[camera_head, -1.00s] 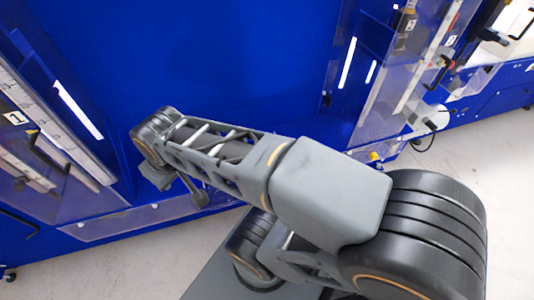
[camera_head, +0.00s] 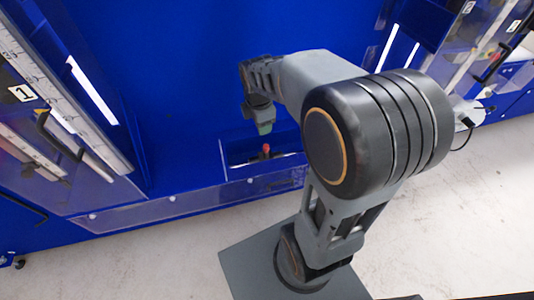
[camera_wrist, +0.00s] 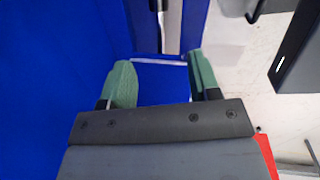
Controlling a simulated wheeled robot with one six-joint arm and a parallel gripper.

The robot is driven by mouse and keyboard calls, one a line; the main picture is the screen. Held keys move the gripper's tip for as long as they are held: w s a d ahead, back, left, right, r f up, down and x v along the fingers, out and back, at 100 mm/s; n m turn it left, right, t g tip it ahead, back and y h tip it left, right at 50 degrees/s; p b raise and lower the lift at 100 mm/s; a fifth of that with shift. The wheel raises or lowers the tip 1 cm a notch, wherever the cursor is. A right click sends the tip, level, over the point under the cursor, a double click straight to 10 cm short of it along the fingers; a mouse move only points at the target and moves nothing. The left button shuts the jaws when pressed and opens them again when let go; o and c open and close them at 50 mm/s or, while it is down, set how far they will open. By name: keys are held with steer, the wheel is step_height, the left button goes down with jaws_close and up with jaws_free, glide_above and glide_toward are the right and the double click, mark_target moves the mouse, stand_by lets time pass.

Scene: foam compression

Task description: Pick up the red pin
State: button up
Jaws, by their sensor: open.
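The small red pin (camera_head: 266,148) stands in the blue recess of the machine in the head view, near the lower middle of the blue panel. My gripper (camera_head: 264,127) appears just above the pin in the head view, with a green fingertip showing. How far apart they are in depth I cannot tell. In the wrist view my gripper (camera_wrist: 158,72) has its two green fingers spread apart with nothing between them. I cannot make out the pin for certain in the wrist view.
The recess has a blue front ledge (camera_head: 235,192). Clear-covered side panels stand left, with a label "1" (camera_head: 21,93), and right. Pale floor (camera_head: 130,265) lies in front. A red strip (camera_wrist: 266,155) shows beside my gripper in the wrist view; what it is I cannot tell.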

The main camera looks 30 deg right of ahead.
steer(key=w+d+f+n+g+b, duration=0.1)
steer(key=w+d+f+n+b, duration=0.2)
steer(key=f+n, duration=0.4)
glide_above(266, 146)
steer(key=shift+n, duration=0.3)
step_height(266, 146, down, 7)
steer(key=shift+s+a+p, duration=0.15)
steer(key=shift+p, duration=0.25)
steer(key=shift+w+d+f, duration=0.1)
steer(key=shift+f, duration=1.55)
steer(key=shift+w+d+f, duration=0.1)
steer(key=shift+f, duration=1.55)
jaws_close()
